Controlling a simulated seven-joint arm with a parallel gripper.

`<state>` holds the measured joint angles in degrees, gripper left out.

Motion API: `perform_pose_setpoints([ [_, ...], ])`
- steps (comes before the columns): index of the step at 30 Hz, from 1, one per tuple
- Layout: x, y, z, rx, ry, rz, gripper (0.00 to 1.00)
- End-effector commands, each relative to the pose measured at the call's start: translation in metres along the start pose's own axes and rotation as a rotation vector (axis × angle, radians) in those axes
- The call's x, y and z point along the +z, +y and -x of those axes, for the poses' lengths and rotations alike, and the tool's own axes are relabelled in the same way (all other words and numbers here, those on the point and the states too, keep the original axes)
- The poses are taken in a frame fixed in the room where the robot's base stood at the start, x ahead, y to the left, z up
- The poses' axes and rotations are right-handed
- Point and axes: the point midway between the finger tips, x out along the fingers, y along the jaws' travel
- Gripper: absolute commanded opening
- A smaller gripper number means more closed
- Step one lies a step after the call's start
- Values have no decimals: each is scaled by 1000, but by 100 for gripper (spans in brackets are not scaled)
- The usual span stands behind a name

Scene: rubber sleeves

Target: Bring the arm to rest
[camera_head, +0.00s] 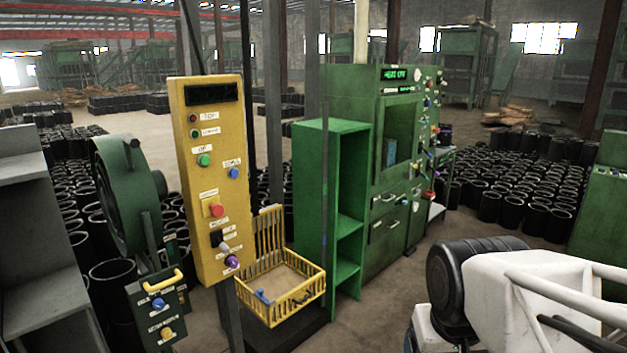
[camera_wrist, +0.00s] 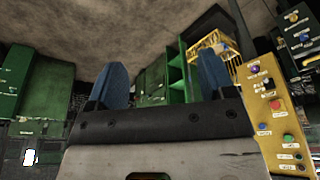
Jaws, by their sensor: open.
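My gripper (camera_wrist: 163,82) shows in the wrist view as two blue fingers standing wide apart on a dark bar. It is open and nothing is between the fingers. Behind the fingers the wrist view shows green cabinets and the concrete floor, upside down. In the head view my white arm with a black joint is at the lower right, apart from the machines. The gripper's fingers do not show in the head view.
A yellow control panel (camera_head: 210,180) stands at left centre beside a yellow wire basket (camera_head: 282,297). A green cabinet machine (camera_head: 350,100) with open shelves (camera_head: 330,200) stands in the middle. Many black rubber sleeves (camera_head: 520,165) cover the floor at right. Bare floor lies before the machine.

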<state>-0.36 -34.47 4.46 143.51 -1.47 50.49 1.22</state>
Motion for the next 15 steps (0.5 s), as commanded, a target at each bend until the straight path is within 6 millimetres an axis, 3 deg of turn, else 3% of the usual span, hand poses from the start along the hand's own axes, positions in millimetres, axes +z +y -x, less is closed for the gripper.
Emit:
perform_pose_setpoints([
  [6, 26, 2, 2, -7, -44, -19, 76],
  [15, 28, 2, 2, -8, -49, -20, 76],
])
